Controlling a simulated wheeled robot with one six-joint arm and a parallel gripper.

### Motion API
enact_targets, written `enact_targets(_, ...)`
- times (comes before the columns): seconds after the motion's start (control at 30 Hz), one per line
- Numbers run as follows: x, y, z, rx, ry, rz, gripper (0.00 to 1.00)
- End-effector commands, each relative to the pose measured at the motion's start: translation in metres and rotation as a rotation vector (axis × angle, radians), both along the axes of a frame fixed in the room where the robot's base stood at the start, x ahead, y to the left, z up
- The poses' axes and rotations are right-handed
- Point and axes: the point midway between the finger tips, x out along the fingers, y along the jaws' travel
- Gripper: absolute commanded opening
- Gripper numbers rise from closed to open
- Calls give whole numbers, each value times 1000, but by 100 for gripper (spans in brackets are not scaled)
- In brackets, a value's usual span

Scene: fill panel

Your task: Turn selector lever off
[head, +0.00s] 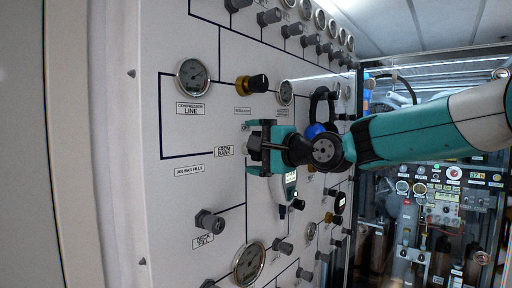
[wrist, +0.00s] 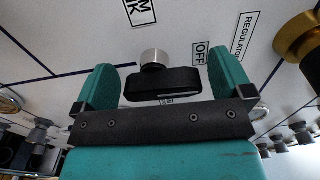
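The selector lever (wrist: 160,85) is a black bar on a round silver stem (wrist: 154,58), mounted on the white panel (head: 190,135). In the wrist view it lies crosswise between the two green fingers of my gripper (wrist: 165,64), with narrow gaps at its ends. An OFF label (wrist: 200,53) is on the panel just right of the stem. In the head view my gripper (head: 252,147) is at the panel, right of the FROM BANK label (head: 224,151), and hides most of the lever. The fingers look open around the lever; contact is not clear.
A brass regulator knob (head: 251,84) sits above my gripper, and shows at right in the wrist view (wrist: 298,38). Gauges (head: 193,77) and grey valve knobs (head: 209,221) stick out around it. An equipment rack (head: 430,200) stands behind at the right.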

Motion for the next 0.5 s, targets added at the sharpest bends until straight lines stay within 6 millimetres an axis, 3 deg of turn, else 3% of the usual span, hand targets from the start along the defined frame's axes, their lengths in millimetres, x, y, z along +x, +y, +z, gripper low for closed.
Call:
enact_targets(0.27, -3, -4, 0, 1, -3, -2, 98)
enact_targets(0.5, -29, -40, -4, 1, -6, -5, 98)
